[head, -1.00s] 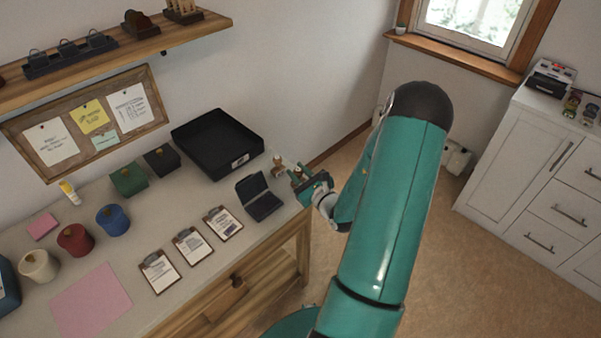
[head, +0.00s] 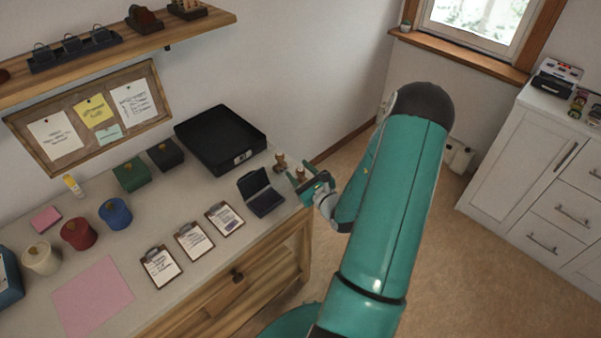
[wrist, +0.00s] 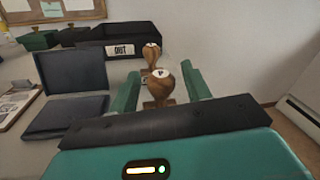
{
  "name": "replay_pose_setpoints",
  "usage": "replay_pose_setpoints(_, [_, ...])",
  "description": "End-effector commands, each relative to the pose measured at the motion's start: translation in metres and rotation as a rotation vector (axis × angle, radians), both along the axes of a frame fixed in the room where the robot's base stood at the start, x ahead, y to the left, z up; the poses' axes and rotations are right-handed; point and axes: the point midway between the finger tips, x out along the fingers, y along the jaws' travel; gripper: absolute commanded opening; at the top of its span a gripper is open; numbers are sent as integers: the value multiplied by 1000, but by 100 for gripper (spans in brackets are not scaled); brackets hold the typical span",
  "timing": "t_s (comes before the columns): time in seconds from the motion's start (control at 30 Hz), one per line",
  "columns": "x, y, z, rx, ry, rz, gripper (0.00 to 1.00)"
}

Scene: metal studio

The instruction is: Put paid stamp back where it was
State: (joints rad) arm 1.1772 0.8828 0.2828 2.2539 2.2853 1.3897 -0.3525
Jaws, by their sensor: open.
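Two wooden-handled stamps stand upright near the right end of the desk. The nearer stamp (head: 300,173) has a round white cap with a dark letter, likely a P, in the wrist view (wrist: 159,84); it is probably the paid stamp. The other stamp (head: 280,162) stands just behind it in the wrist view (wrist: 150,56). My gripper (wrist: 161,80) is open, with one green finger on each side of the nearer stamp. No grip on it shows. The nearer stamp's base is partly hidden by my gripper's body. In the head view my gripper (head: 306,177) is at the desk's right edge.
An open black ink pad (head: 262,192) lies left of my gripper. A black tray marked OUT (head: 222,138) stands behind. Several clipboards (head: 194,241), coloured pots and a pink sheet (head: 92,296) lie further left. The floor right of the desk is clear.

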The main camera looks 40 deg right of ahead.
Motion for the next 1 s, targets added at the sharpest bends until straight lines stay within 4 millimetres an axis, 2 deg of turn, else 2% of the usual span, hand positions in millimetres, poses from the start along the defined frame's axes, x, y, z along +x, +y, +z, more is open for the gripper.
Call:
replay_pose_setpoints(0.17, [-17, 1, 1, 0, 3, -2, 48])
replay_pose_setpoints(0.5, [-88, 10, 1, 1, 1, -2, 48])
replay_pose_setpoints(0.6, [-104, 12, 1, 0, 1, -2, 48])
replay_pose_setpoints(0.8, [-119, 15, 2, 0, 1, -1, 48])
replay_pose_setpoints(1.0, [-113, 22, 8, -15, -2, 40, 48])
